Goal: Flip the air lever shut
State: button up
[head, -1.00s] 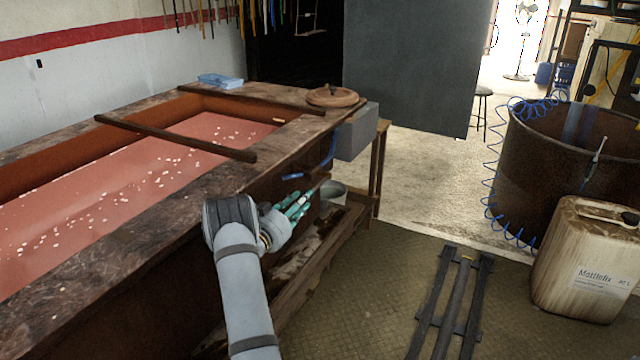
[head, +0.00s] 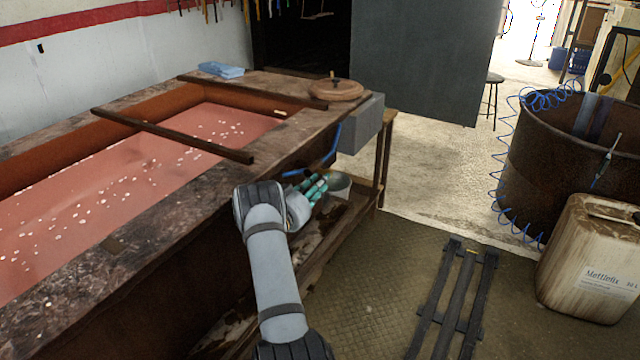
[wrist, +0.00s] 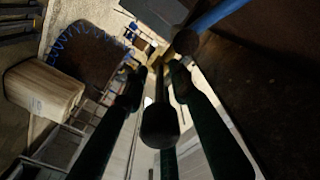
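A blue bar that looks like the air lever (head: 292,174) sticks out from the vat's side, below the rim and left of the grey box. My gripper (head: 320,182) is just in front and to the right of it, with green fingers pointing away along the vat's side. In the wrist view, my gripper (wrist: 158,75) has its fingertips apart with nothing clearly between them. A blue bar or hose (wrist: 213,14) meets a dark round part (wrist: 186,42) just beyond the right fingertip. I cannot tell whether the fingers touch it. The valve body is mostly hidden in shadow.
The vat's wooden rim (head: 180,222) runs close on the left. The grey box (head: 361,124) overhangs beyond my gripper. A metal bucket (head: 338,181) stands behind the fingers. A rail (head: 455,300) lies on the floor; a canister (head: 590,260) and drum (head: 545,150) stand right.

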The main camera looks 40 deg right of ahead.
jog(key=shift+c, duration=1.3)
grip_shut()
jog(key=shift+f, duration=0.15)
